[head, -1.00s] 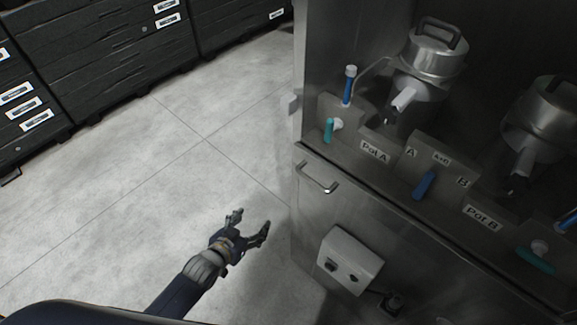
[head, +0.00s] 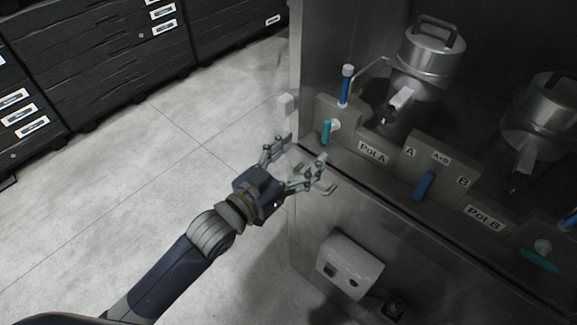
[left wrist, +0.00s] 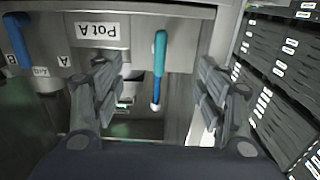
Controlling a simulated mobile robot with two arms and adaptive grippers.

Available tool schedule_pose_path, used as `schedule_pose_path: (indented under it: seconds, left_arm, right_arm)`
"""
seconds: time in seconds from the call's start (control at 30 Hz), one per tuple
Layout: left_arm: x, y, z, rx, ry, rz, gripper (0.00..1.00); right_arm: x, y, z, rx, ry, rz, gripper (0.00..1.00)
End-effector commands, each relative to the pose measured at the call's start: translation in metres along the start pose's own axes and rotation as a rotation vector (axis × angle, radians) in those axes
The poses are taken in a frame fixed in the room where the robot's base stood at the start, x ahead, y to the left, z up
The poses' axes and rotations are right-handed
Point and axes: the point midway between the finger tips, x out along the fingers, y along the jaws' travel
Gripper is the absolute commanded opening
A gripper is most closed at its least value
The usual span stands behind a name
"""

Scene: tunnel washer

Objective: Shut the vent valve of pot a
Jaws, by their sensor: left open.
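Pot A (head: 430,50) is a steel vessel with a lidded top, behind a panel labelled "Pot A" (head: 373,152). Left of that label is a teal lever (head: 326,131) on a white hub, hanging down. A blue upright handle with a pale cap (head: 346,88) stands just behind it. I cannot tell from the pictures which is the vent valve. My left gripper (head: 306,148) is open and empty, in front of and below the teal lever, apart from it. In the left wrist view, the teal lever (left wrist: 160,45) and blue handle (left wrist: 157,88) show between the spread fingers. My right gripper is out of view.
A blue lever (head: 424,186) sits between marks A and B. Pot B (head: 549,112) with its own teal lever (head: 540,261) is at the right. A grey control box (head: 349,266) juts from the cabinet front below. Open floor (head: 130,200) lies left.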

Motion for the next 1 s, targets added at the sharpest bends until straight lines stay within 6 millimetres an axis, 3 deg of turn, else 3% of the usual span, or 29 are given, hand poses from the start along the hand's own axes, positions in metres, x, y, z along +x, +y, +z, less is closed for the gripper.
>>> schedule_pose_path:
  seconds: [0.2,0.4,0.6,0.9,0.93,1.0]
  left_arm:
    - [0.034,0.0,0.001,0.001,0.004,0.001,0.67]
    - [0.057,0.0,-0.001,0.0,0.001,0.0,0.67]
    - [0.068,0.0,0.0,0.0,0.0,0.0,0.67]
    - [0.07,0.0,0.0,0.0,0.0,0.0,0.67]
    - [0.069,0.0,0.0,0.0,0.0,0.0,0.64]
    - [0.069,0.0,0.0,0.0,0.0,0.0,0.49]
  right_arm:
    - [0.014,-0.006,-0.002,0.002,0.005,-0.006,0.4]
    - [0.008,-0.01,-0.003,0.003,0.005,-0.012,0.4]
    - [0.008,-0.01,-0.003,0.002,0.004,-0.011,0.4]
    - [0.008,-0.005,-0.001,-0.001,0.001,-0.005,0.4]
    - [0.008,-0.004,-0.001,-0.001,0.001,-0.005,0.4]
    - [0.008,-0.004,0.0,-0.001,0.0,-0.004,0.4]
